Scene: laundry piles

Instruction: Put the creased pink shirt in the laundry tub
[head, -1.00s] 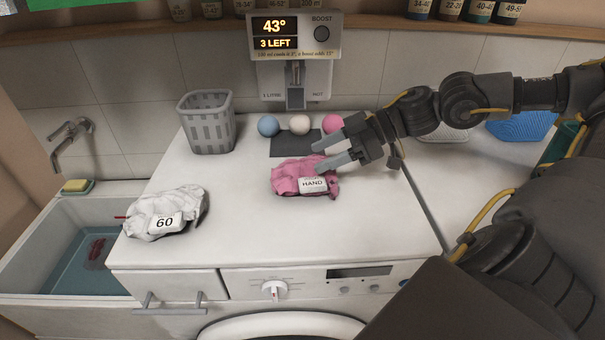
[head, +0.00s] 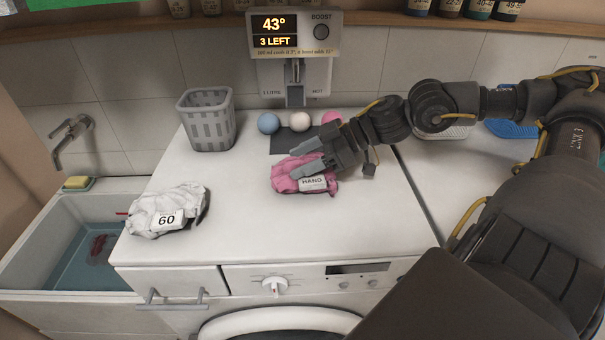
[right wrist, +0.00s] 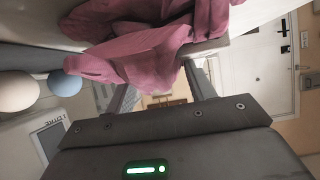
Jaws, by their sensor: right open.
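The creased pink shirt (head: 287,182) lies bunched on the white washer top, with a white tag reading HAND on its front. It also shows in the right wrist view (right wrist: 140,58), close in front of my right fingers. My right gripper (head: 300,167) is open, its fingers over the shirt and hiding part of it. I cannot tell whether they touch the cloth. The laundry tub (head: 42,228) is the basin at the left, with bluish water and a dark red item in it. My left gripper is not in view.
A white bundle (head: 180,204) tagged 60 lies near the tub's edge. A grey basket (head: 207,128) stands behind. A blue ball (head: 268,123), a cream ball (head: 299,124) and a pink ball (head: 331,118) sit by the dispenser (head: 294,75). The washer's middle front is clear.

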